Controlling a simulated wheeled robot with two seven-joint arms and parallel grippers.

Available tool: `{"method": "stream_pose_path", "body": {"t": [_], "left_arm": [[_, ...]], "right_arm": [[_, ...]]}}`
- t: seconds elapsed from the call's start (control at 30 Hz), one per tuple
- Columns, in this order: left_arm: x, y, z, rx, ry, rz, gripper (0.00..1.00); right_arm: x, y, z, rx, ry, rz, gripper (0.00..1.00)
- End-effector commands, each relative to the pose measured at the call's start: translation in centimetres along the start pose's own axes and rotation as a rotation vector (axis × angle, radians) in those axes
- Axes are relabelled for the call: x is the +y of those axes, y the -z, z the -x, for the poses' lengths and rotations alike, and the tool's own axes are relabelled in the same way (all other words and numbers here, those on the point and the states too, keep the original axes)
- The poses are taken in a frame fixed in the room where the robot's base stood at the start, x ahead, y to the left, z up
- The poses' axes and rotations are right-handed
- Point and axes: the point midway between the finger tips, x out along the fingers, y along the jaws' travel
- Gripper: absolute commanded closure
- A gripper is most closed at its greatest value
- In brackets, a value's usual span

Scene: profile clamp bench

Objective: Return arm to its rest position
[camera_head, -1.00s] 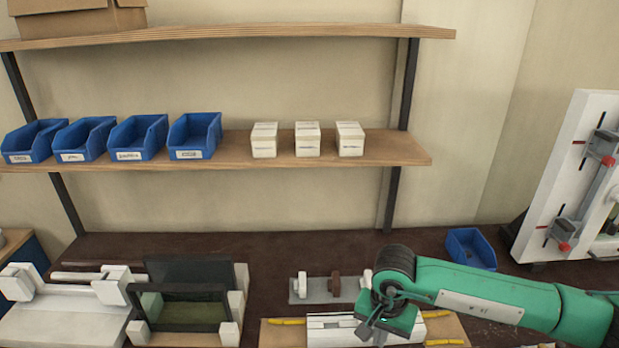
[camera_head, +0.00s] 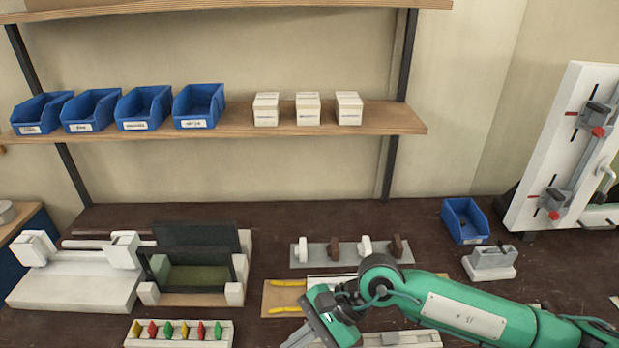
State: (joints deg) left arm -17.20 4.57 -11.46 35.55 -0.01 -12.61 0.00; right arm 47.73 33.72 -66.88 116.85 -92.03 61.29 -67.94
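My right arm, green with a dark joint, comes in from the right across the front of the bench. Its gripper (camera_head: 305,338) points down and left at the bottom edge, over the white profile fixture. Its fingertips are partly cut off and I cannot tell whether it is open or shut. My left gripper is not in view.
A grey strip with several pegs (camera_head: 322,254) lies behind the arm. A blue bin (camera_head: 464,221) and a grey block on a white base (camera_head: 490,263) stand right. A white panel with clamps (camera_head: 540,160) rises at far right. A rack of coloured pieces (camera_head: 178,333) sits front left.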

Motion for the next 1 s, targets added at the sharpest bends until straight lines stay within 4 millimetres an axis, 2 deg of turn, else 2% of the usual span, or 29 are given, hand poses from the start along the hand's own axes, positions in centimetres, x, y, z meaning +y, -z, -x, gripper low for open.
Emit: {"method": "stream_pose_path", "body": {"t": [0.03, 0.1, 0.2, 0.3, 0.4, 0.47, 0.53, 0.63, 0.77, 0.87, 0.9, 0.97, 1.0], "left_arm": [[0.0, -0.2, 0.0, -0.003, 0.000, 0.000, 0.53], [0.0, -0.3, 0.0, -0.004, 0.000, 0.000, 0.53], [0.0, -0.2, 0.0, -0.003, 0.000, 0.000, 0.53], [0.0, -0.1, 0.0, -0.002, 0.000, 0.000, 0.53], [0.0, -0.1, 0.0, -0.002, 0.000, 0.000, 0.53], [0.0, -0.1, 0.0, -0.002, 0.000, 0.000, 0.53], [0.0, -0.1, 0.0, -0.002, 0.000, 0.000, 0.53], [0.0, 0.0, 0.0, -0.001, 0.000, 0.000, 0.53], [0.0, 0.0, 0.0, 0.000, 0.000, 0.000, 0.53], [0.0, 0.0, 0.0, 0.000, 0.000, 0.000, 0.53], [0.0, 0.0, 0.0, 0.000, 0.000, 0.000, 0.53], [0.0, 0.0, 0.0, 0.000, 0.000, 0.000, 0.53], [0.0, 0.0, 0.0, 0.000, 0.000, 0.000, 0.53]], "right_arm": [[-0.6, -2.4, -0.7, -0.110, 0.061, -0.063, 1.00], [-2.0, -5.8, -0.6, -0.281, 0.162, -0.179, 1.00], [-4.3, -9.7, 1.0, -0.531, 0.299, -0.372, 1.00], [-6.6, -12.0, 3.8, -0.775, 0.425, -0.583, 1.00], [-8.4, -12.4, 7.2, -1.016, 0.539, -0.811, 1.00], [-9.2, -11.7, 9.3, -1.157, 0.604, -0.956, 1.00], [-9.8, -10.2, 11.8, -1.321, 0.677, -1.127, 1.00], [-9.6, -6.7, 14.7, -1.547, 0.775, -1.379, 1.00], [-7.4, -0.9, 17.2, -1.830, 0.900, -1.716, 1.00], [-4.2, 3.9, 17.8, -2.036, 1.001, -1.977, 1.00], [-2.6, 5.7, 17.6, 2.109, -1.038, 2.075, 1.00], [0.2, 8.3, 17.2, 1.952, -0.971, 1.959, 1.00], [2.2, 9.8, 16.7, 1.851, -0.929, 1.880, 1.00]]}}
